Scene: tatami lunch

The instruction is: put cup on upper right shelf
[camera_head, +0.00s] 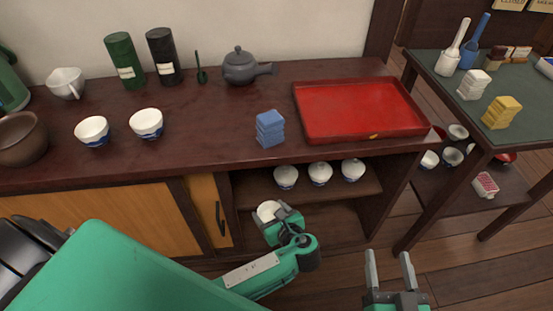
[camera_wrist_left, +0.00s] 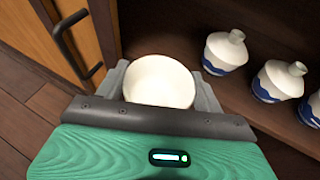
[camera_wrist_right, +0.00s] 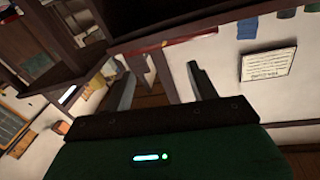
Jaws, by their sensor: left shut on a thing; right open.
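My left gripper (camera_head: 279,222) is shut on a white cup (camera_head: 268,211) in front of the open shelf section of the cabinet. In the left wrist view the cup (camera_wrist_left: 160,82) sits between the two fingers, with its round white side toward the camera. Its lower part is hidden by the gripper. My right gripper (camera_head: 389,268) is open and empty, over the floor at the lower right.
The cabinet top holds two blue-and-white cups (camera_head: 146,123), a dark teapot (camera_head: 240,67), a blue cloth stack (camera_head: 270,129) and a red tray (camera_head: 360,108). A sliding door with a handle (camera_head: 218,218) borders the shelf opening. A side table (camera_head: 430,65) stands at right.

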